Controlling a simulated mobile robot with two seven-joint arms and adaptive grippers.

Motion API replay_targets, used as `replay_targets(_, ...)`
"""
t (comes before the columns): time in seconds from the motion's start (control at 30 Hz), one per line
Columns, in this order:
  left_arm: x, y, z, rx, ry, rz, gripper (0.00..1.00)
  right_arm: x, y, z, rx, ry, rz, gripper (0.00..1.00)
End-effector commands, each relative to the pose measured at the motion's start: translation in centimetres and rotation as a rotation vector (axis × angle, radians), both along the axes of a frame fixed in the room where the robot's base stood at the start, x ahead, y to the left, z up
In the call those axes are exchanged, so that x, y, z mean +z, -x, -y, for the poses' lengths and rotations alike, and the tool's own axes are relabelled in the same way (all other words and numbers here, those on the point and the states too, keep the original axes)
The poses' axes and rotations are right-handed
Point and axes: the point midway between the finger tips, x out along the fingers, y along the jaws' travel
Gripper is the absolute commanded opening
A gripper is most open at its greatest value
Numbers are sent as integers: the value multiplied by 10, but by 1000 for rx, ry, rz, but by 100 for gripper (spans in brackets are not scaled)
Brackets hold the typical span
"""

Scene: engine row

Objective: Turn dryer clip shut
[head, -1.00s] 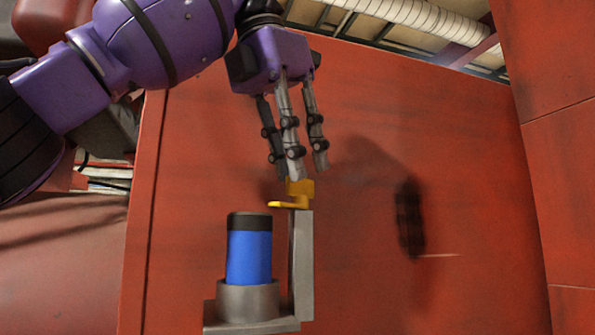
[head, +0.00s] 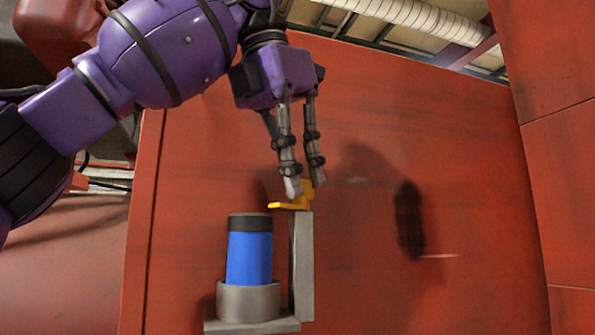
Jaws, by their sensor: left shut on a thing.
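The dryer clip (head: 280,206) is a yellow piece on top of an upright grey post (head: 302,266). Its flat arm points left, toward the space above a blue cylinder with a black cap (head: 249,257). The cylinder stands upright in a round grey cup at the post's foot. My left gripper (head: 305,187) comes down from above. Its fingers are shut on the raised part of the yellow clip, which they partly hide. My right gripper is not in view.
A red panel (head: 430,200) stands behind the post and fills most of the view. A pale ribbed duct (head: 415,18) runs along the top. The space right of the post is free.

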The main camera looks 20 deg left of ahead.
Motion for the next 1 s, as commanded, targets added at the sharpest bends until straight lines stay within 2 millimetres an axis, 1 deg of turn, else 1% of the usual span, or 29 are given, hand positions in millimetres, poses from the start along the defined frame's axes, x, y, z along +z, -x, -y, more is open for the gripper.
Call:
replay_targets(0.27,0,0,-1,-61,2,-2,0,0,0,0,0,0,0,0)
replay_targets(0.8,1,-2,-3,-418,2,-1,0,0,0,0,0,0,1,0)
replay_targets(1.0,1,-2,-3,-510,2,0,0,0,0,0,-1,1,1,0)
